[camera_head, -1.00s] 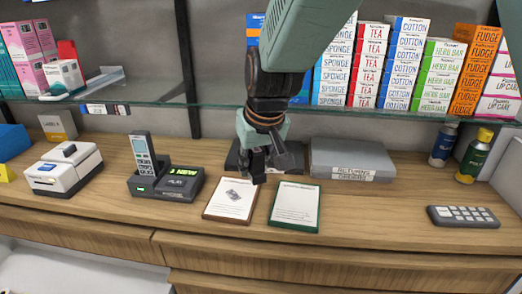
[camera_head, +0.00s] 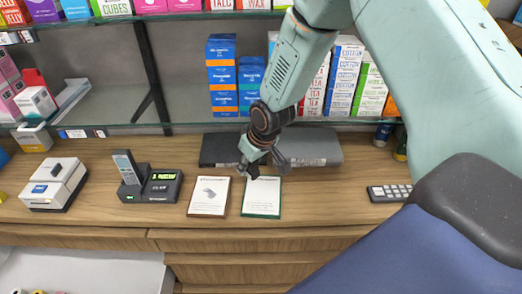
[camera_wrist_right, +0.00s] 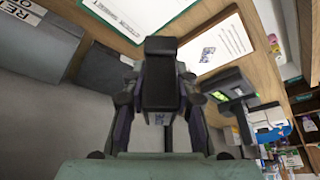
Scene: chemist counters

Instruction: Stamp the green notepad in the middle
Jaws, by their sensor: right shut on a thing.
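The green-edged notepad (camera_head: 261,199) lies flat on the wooden counter, its white page facing up. In the right wrist view a green-edged pad (camera_wrist_right: 140,14) shows at the top. My right gripper (camera_head: 262,164) is over the back edge of this notepad, pointing down. It is shut on a dark block, which looks like the stamp (camera_wrist_right: 160,85); the wrist view shows it between the fingers. The stamp's underside is hidden, and I cannot tell whether it touches anything. My left gripper is not in view.
A brown-edged notepad (camera_head: 209,196) lies just left. Behind are a dark box (camera_head: 220,149) and a grey box file (camera_head: 314,150). A phone dock (camera_head: 160,186), a white printer (camera_head: 54,187) and a keypad (camera_head: 388,193) stand on the counter. A glass shelf (camera_head: 185,128) with cartons runs above.

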